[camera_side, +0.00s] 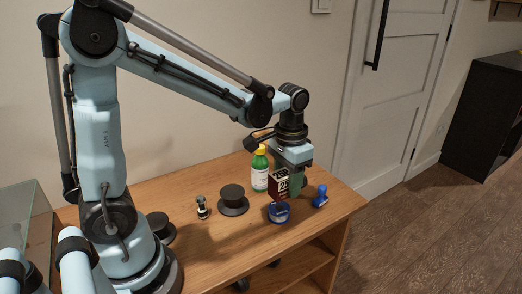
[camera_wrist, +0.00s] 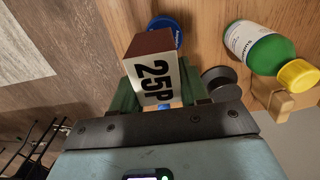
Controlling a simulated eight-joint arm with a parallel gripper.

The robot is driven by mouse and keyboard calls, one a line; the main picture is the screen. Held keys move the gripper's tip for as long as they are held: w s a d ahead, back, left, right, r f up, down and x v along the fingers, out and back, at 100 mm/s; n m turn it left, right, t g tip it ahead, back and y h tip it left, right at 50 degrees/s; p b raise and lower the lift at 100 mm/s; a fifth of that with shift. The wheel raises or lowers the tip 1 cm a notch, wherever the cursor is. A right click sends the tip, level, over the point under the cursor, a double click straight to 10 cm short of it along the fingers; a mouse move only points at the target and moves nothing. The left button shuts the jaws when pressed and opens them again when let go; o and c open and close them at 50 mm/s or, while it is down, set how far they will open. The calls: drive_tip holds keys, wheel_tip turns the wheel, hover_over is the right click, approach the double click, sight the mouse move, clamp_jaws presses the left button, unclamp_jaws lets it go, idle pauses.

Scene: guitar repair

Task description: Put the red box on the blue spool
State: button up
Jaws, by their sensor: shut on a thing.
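In the side view my gripper (camera_side: 293,181) points down over the right part of the table. The blue spool (camera_side: 279,214) stands on the table just below the box in that view. In the wrist view the blue spool (camera_wrist: 168,30) shows past the box's dark red end, partly hidden by it. I cannot tell whether box and spool touch.
A blue knobbed object (camera_side: 321,197) stands right of the spool, near the table's edge. A green bottle (camera_side: 260,172) with a yellow cap stands behind. A black spool (camera_side: 233,202) and a small dark bottle (camera_side: 202,208) are to the left. The wooden table (camera_side: 240,241) is clear in front.

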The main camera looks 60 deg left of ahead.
sight(285, 205)
drive_tip(key=shift+w+a+f, duration=0.2)
drive_tip(key=shift+a+f, duration=0.15)
drive_tip(key=shift+a, duration=0.1)
drive_tip(key=shift+f, duration=1.95)
drive_tip(key=shift+f, duration=0.1)
drive_tip(key=o, duration=1.1)
drive_tip(key=shift+o, duration=0.2)
